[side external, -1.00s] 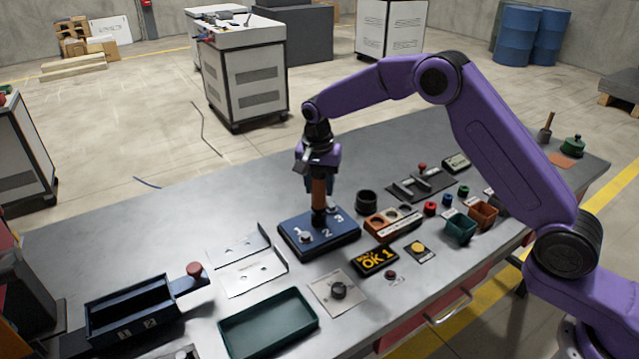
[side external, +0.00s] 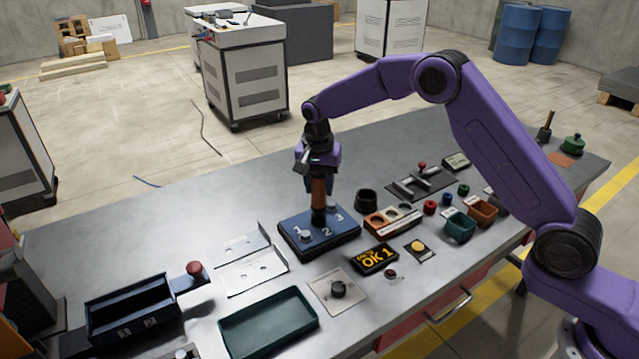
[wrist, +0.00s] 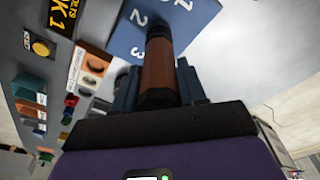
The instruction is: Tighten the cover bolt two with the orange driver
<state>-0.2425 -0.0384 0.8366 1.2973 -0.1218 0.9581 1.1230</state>
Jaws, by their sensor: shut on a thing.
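My gripper (side external: 319,183) is shut on the orange driver (side external: 318,197), which stands upright. The driver's dark lower end is over the middle of the blue cover block (side external: 293,246), just beside the white number 2. A bolt (side external: 305,236) shows near number 1 and another (side external: 335,211) near number 3. The bolt at position two is hidden under the driver. In the wrist view the orange-brown driver handle (wrist: 158,75) sits between the fingers, with its dark end against the blue block (wrist: 190,18). Whether the tip is seated on the bolt I cannot see.
A black display (side external: 375,259) reads "OK 1". A bent metal plate (side external: 250,275), a green tray (side external: 268,323) and a knob plate (side external: 338,291) lie nearer. The table's far left is clear.

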